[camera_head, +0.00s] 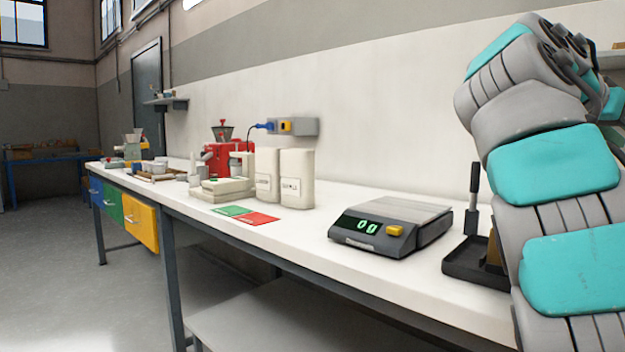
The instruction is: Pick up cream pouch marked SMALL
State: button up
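Two cream pouches stand upright side by side on the white bench. The right cream pouch (297,180) has a small dark label that may read SMALL, but it is too blurred to be sure. The left cream pouch (267,165) also carries a boxed label I cannot read, and the right one partly overlaps it. My arm, grey and teal, fills the right side of the view. My gripper is out of view.
On the white bench (320,226), a scale (392,226) showing digits stands right of the pouches. Green (232,211) and red (257,218) cards lie in front of them. A red grinder (218,158) stands behind left. A black tray (473,262) sits near my arm.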

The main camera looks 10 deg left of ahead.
aim_at(297, 165)
jog(key=k+j, duration=0.1)
jog(key=j, duration=0.25)
jog(key=k+j, duration=0.1)
jog(key=j, duration=0.2)
jog(key=k+j, duration=0.1)
jog(key=j, duration=0.25)
jog(key=k+j, duration=0.1)
jog(key=j, duration=0.25)
